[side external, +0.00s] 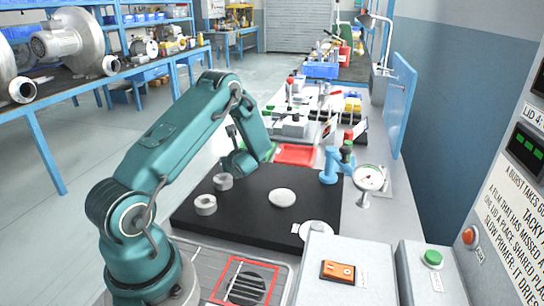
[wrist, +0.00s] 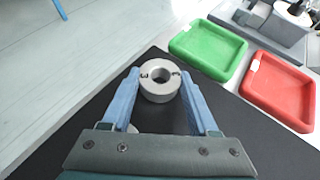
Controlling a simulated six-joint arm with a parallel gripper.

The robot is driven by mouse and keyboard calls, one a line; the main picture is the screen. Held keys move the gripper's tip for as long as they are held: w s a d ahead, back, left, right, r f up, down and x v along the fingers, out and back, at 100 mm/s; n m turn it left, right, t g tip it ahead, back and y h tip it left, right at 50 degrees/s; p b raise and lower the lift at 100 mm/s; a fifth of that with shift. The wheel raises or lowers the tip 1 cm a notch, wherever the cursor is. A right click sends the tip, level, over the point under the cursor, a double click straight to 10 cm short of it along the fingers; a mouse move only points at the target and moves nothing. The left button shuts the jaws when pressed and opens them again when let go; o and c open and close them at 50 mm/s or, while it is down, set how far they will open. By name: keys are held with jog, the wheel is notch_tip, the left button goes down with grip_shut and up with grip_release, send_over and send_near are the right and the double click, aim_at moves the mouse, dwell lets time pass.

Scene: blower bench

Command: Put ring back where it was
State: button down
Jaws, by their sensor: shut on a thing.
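A grey metal ring (wrist: 160,84) with dark markings on its top sits between the two blue fingers of my gripper (wrist: 160,88) in the wrist view. The fingers are shut on it. In the side view my gripper (side external: 231,173) is low over the far left part of the black mat (side external: 250,220), with a ring (side external: 223,181) at its tip. I cannot tell whether this ring touches the mat. A second grey ring (side external: 205,205) lies on the mat nearer the camera, apart from the gripper.
A white round piece (side external: 282,198) lies mid-mat, and a white disc (side external: 316,230) is at its near right. A red tray (wrist: 279,90) and a green tray (wrist: 208,48) stand beyond the mat. A blue fixture (side external: 330,168) and a dial gauge (side external: 369,179) stand at right.

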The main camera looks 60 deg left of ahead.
jog(key=shift+f, duration=0.15)
jog(key=shift+f, duration=0.15)
jog(key=shift+c, duration=0.8)
grip_release()
